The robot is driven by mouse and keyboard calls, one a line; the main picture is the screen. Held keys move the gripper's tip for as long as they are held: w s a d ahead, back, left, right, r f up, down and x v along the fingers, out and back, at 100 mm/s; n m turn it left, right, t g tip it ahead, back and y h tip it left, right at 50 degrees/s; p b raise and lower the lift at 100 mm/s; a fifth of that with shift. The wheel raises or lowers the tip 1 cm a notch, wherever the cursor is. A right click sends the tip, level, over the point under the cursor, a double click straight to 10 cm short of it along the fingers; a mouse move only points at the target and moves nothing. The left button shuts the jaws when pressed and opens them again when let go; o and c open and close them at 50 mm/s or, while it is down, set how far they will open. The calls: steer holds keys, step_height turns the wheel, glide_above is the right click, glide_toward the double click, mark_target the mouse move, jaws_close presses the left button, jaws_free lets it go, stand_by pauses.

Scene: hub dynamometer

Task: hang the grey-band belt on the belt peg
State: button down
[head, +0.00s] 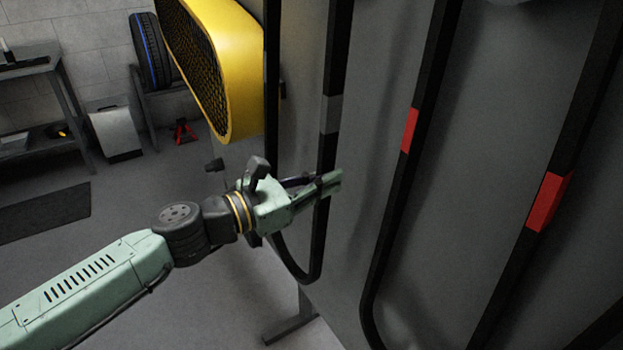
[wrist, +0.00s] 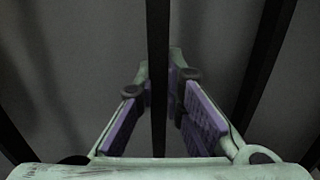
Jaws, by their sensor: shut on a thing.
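The grey-band belt (head: 331,115) is a long black loop with one grey patch. It hangs down in front of a grey panel, its rounded bottom low in the head view and its top cut off by the picture edge. My gripper (head: 329,184) is shut on the loop's right strand, below the grey band. In the wrist view, the black strand (wrist: 157,85) runs upright between the two purple-padded fingers of my gripper (wrist: 161,75). No belt peg can be made out in either view.
Two belts with red bands hang to the right, one nearer the middle (head: 410,130) and one further right (head: 548,202). A yellow housing with a mesh face (head: 235,75) stands up and left of my gripper. Open floor (head: 150,200) lies to the left.

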mark_target(358, 180)
steer(key=shift+p+x, duration=0.85)
steer(key=shift+x, duration=1.6)
steer(key=shift+f+b, duration=0.8)
steer(key=shift+b, duration=0.25)
steer(key=shift+s+d+b, duration=0.15)
steer(key=shift+d+b, duration=0.05)
steer(key=shift+b, duration=0.4)
steer(key=shift+s+f+b, duration=0.1)
steer(key=shift+f+b, duration=0.4)
steer(key=shift+b, duration=0.3)
steer(key=c, duration=1.6)
jaws_free()
steer(key=shift+d+f, duration=0.1)
steer(key=shift+c, duration=0.2)
steer(key=o, duration=0.6)
steer(key=shift+w, duration=0.2)
